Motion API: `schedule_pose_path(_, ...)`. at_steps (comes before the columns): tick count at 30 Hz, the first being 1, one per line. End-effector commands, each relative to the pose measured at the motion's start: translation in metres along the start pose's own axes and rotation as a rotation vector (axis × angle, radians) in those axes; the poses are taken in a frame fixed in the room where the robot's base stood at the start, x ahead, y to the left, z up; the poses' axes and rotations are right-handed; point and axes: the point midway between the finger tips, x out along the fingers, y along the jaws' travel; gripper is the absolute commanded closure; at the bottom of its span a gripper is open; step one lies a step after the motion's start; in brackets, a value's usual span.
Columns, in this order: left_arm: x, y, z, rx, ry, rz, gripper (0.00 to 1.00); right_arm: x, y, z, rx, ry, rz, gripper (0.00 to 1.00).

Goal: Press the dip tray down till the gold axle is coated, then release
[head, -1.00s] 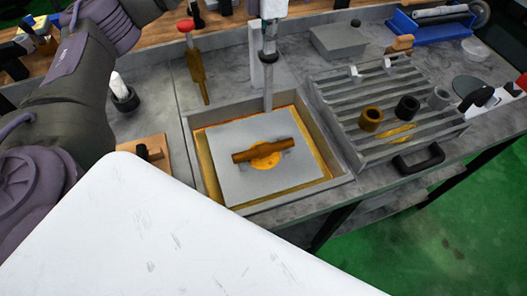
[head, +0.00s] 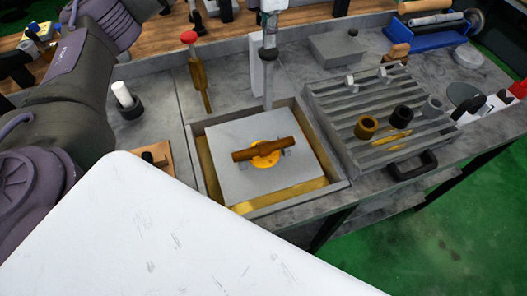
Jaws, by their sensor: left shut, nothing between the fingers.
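The dip tray (head: 220,145) is a flat grey plate in a square tank (head: 193,160). Gold liquid (head: 300,194) shows below its left and front edges. The brownish-gold axle (head: 263,149) lies across a yellow disc (head: 265,162) on the plate, above the liquid. My right gripper is not visible.
A slatted grey rack (head: 325,100) with several rings stands to the right. A red-knobbed tool (head: 190,38) and a white-tipped holder (head: 122,95) are on the left. A large white panel (head: 150,240) fills the lower foreground. A blue tray (head: 432,34) sits back right.

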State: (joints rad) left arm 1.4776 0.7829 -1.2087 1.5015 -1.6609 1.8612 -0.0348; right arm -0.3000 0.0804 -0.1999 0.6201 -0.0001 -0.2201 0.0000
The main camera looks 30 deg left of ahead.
Motion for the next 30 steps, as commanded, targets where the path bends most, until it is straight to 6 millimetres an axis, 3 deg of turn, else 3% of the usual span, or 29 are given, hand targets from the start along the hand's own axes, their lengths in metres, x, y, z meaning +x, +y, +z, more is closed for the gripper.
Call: schedule_pose_path(30, -0.053, 0.0, 0.0, 0.0, 0.0, -0.001, 1.0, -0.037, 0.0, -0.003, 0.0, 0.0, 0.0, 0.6)
